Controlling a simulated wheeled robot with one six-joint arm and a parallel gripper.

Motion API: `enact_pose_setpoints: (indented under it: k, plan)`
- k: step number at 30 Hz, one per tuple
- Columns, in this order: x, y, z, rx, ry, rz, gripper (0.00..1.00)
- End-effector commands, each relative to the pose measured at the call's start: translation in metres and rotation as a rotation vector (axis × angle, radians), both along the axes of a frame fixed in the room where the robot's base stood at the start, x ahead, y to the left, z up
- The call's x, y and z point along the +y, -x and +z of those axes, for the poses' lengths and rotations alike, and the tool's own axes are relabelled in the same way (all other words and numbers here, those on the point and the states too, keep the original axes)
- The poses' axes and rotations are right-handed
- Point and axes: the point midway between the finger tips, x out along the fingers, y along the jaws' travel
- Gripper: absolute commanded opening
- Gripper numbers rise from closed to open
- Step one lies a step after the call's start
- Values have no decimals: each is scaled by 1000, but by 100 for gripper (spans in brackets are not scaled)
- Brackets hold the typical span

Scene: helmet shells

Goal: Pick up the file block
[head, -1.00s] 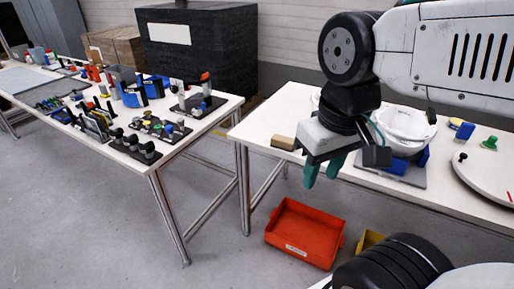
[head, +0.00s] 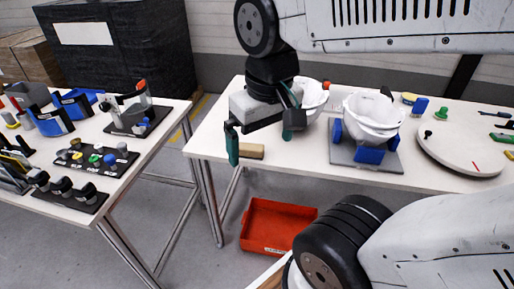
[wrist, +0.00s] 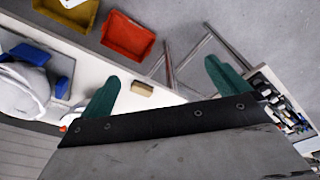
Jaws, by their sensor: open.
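The file block (head: 250,152) is a small tan block lying near the front left edge of the white table in the head view. It also shows in the wrist view (wrist: 143,89), between the two green fingers and closer to the left one. My gripper (head: 260,147) is open and empty, with its fingers spread wide. In the head view its left finger overlaps the block's left end, but I cannot tell the exact gap. In the wrist view my gripper (wrist: 162,72) shows both fingers apart from the block.
A white helmet shell (head: 372,118) sits in a blue-and-grey fixture (head: 345,156), with another white shell (head: 313,97) behind my gripper. A round white turntable (head: 465,150) is to the right. A red bin (head: 275,226) stands below the table. A second table (head: 165,125) with tools stands left.

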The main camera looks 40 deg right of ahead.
Motion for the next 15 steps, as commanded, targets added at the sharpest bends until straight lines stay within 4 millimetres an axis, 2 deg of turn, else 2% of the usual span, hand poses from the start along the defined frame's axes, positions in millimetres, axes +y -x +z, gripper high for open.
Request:
enact_pose_setpoints:
  k: [5,8,12,15]
  plan:
    - [-26,-67,-20,9,11,-189,100]
    - [-46,-107,-40,4,17,-305,100]
    - [-79,-158,-77,-4,20,-462,100]
    - [-103,-187,-109,-11,19,-567,100]
